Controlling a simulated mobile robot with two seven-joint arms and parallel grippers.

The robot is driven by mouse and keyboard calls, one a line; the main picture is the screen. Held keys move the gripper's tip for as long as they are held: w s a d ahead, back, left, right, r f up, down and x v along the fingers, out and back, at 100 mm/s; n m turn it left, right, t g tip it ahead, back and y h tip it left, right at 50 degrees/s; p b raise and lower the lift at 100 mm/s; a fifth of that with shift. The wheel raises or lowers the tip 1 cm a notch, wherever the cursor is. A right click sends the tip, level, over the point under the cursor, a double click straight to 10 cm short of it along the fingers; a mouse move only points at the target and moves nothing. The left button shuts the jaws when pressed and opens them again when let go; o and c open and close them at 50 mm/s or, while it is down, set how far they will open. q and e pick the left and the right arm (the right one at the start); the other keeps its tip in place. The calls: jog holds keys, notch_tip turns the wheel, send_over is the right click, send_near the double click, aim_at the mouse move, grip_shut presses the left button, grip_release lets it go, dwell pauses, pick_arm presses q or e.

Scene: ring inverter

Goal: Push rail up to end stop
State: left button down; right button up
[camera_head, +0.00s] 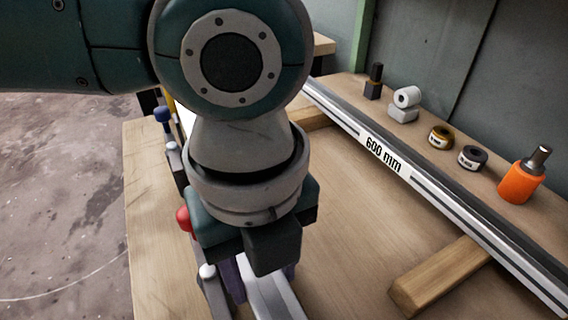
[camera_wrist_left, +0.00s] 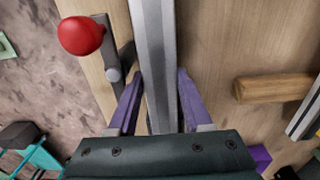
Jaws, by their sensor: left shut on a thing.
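A silver metal rail (camera_head: 275,300) runs along the left part of the wooden bench, partly hidden under my left arm. In the left wrist view, the rail (camera_wrist_left: 153,30) runs straight up the picture between two purple fingers. My left gripper (camera_wrist_left: 160,75) is shut on the rail, with one finger along each side. In the head view, my left gripper (camera_head: 262,282) points down at the rail, and its wrist hides most of the grip. I cannot make out the end stop. My right gripper is not in view.
A red knob (camera_wrist_left: 81,35) on a clamp stands just left of the rail. A long bar marked 600 mm (camera_head: 385,155) crosses the bench on the right. Behind it stand an orange bottle (camera_head: 522,180) and several small parts. A wooden block (camera_head: 440,275) lies at the front right.

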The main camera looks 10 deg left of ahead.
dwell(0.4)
pick_arm(q)
jog(key=shift+c, duration=1.2)
grip_release()
jog(key=shift+d, duration=0.1)
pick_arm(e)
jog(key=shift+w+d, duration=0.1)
pick_arm(q)
notch_tip(320, 180, up, 10)
jog(key=p, duration=0.1)
jog(key=shift+p, duration=0.3)
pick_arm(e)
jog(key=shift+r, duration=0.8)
pick_arm(q)
jog(key=shift+d, duration=0.1)
